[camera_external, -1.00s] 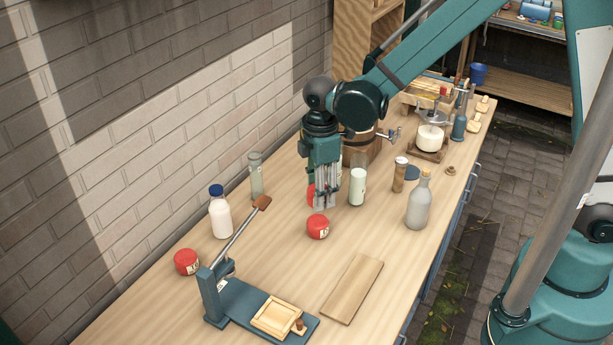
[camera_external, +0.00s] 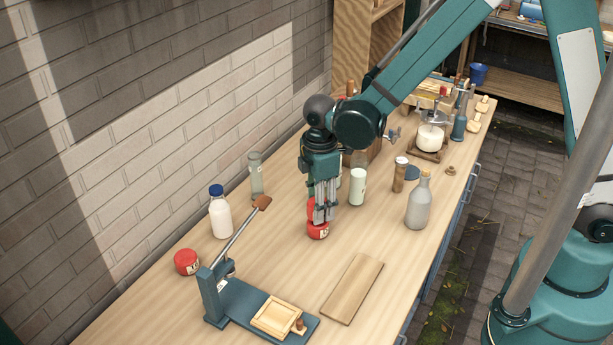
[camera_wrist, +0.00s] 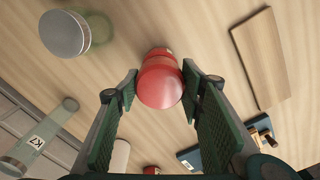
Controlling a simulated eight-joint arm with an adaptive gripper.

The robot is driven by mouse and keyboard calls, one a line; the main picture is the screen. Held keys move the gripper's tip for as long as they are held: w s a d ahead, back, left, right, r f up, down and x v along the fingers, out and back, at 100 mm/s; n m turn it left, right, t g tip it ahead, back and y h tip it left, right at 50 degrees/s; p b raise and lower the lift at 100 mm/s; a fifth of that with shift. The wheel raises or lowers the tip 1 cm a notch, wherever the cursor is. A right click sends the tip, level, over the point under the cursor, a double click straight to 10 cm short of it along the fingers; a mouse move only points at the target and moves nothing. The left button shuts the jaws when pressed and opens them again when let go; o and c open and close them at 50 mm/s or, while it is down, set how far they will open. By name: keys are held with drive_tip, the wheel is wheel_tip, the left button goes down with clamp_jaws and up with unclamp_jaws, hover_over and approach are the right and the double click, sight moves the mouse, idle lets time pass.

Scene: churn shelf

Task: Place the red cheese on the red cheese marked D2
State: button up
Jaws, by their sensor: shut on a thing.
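My gripper (camera_external: 320,217) points down and is shut on a red cheese (camera_external: 311,208). In the wrist view the held cheese (camera_wrist: 161,86) sits between the two fingers. A second red cheese (camera_external: 318,232) with a pale label stands on the table directly below it. A third red cheese (camera_external: 186,262) with a label stands at the left. The label markings are too small to read.
A milk bottle (camera_external: 220,214) and a clear glass bottle (camera_external: 256,176) stand to the left. A white-filled glass (camera_external: 357,186), a brown jar (camera_external: 399,175) and a grey bottle (camera_external: 418,203) stand to the right. A wooden board (camera_external: 352,289) and a blue lever press (camera_external: 240,300) lie in front.

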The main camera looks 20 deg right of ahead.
drive_tip(key=shift+f, duration=0.9)
drive_tip(key=shift+f, duration=0.1)
drive_tip(key=o, duration=1)
drive_tip(key=shift+c, duration=0.2)
drive_tip(key=shift+r, duration=6.15)
